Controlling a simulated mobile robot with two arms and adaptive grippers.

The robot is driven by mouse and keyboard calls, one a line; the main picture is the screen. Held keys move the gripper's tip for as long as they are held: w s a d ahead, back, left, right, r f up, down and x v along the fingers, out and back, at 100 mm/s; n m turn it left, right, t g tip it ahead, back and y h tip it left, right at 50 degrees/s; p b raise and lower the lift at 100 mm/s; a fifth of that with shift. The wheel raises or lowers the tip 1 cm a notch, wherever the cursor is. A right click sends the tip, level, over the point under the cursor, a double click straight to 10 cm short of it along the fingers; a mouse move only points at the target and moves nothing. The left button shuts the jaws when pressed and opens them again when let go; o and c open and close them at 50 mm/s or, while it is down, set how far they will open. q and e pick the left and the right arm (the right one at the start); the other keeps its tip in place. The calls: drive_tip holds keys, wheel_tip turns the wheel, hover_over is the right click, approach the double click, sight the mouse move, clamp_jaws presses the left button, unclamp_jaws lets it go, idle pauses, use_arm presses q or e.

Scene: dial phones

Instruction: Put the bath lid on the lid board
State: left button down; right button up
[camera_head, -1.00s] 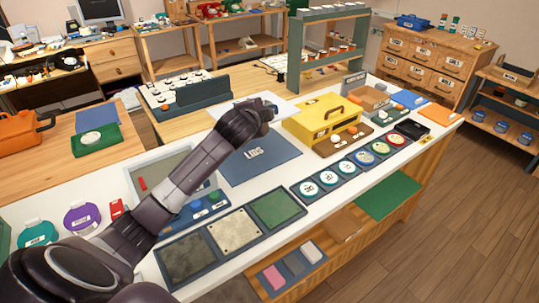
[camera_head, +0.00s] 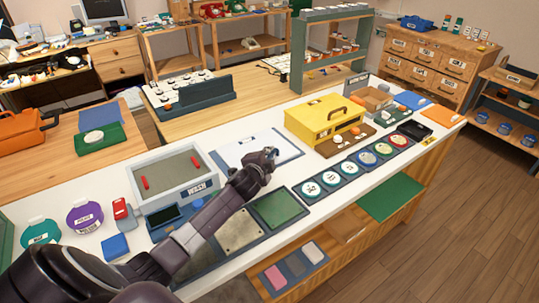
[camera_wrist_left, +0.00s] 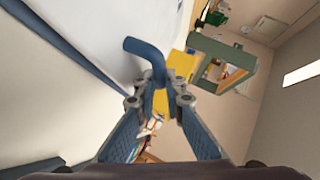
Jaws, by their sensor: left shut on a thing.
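The bath lid (camera_head: 272,146) is a flat white plate over the blue lid board (camera_head: 213,157). Only a dark blue edge of the board shows around the lid, and its label is hidden. I cannot tell whether the lid touches the board or is slightly above it. In the left wrist view the left gripper (camera_wrist_left: 160,88) is shut on the lid's blue bent handle (camera_wrist_left: 146,50). The open wash bath (camera_head: 180,168), grey with red grips inside, stands left of the lid. My right gripper is not in view.
A yellow box (camera_head: 322,118) stands right of the lid. A row of round labelled dials (camera_head: 348,169) and a green panel (camera_head: 279,209) lie in front. A dark switch rack (camera_head: 195,96) stands behind.

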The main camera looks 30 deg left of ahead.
use_arm(q)
drive_tip(key=c, duration=2)
unclamp_jaws()
drive_tip(key=shift+f, duration=0.15)
drive_tip(key=shift+s, duration=0.1)
drive_tip(key=v, duration=1.2)
